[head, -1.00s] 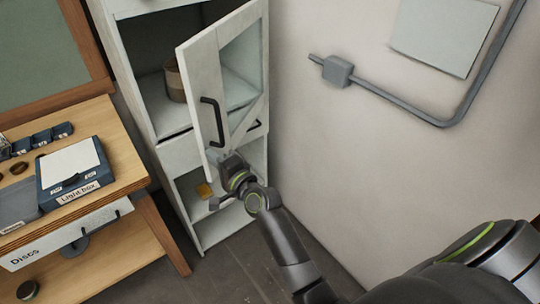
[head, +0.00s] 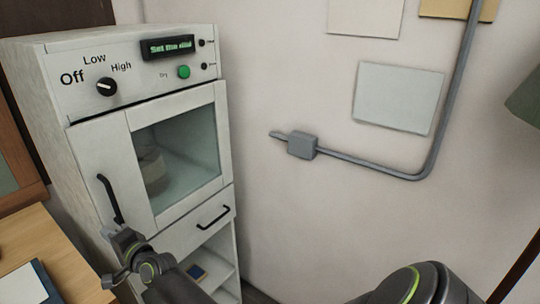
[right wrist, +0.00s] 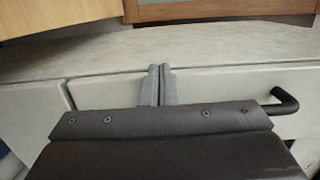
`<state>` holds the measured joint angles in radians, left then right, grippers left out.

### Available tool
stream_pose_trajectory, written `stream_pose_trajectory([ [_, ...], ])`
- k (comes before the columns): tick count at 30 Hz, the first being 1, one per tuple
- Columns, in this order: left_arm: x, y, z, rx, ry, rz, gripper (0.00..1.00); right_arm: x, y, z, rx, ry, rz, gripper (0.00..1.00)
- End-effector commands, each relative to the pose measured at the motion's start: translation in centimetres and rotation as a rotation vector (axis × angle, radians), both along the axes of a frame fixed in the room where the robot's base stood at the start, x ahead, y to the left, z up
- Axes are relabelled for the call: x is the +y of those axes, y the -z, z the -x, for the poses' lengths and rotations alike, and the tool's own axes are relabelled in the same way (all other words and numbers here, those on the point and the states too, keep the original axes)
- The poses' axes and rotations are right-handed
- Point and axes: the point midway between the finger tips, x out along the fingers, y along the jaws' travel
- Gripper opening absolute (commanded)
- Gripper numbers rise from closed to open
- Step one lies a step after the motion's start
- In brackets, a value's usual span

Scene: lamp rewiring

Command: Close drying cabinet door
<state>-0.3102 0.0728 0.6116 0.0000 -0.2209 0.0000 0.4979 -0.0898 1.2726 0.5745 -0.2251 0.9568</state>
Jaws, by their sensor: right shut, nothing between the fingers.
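The drying cabinet (head: 48,95) is white and stands at the left in the head view. Its door (head: 113,144) has a white frame, a glass window (head: 180,150) and a black vertical handle (head: 108,200) near its left edge. The door lies flush, or almost flush, with the cabinet front; a small gap cannot be ruled out. My right gripper (head: 122,240) is shut and empty, at the door's lower left, just below the handle. In the right wrist view its fingers (right wrist: 161,84) are together at the white front, beside a black handle (right wrist: 288,100). My left gripper is out of view.
A control panel with a dial (head: 107,87) and green button (head: 184,72) sits above the door. A drawer (head: 200,225) and open shelf (head: 215,268) are below. A wooden table (head: 40,250) stands at the left. A grey conduit (head: 370,168) runs along the right wall.

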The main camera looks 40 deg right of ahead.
Motion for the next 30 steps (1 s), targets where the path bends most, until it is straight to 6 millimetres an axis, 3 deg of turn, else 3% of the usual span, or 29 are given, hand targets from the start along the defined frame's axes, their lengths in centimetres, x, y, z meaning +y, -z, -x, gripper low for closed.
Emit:
stream_pose_trajectory([
  [9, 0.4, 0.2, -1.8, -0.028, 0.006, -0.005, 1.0, 0.4, 0.0, -1.8, 0.0, 0.0, 0.0, 0.0],
  [30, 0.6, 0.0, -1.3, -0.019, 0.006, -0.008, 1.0, 0.5, 0.0, -1.7, 0.001, 0.0, 0.0, 0.0],
])
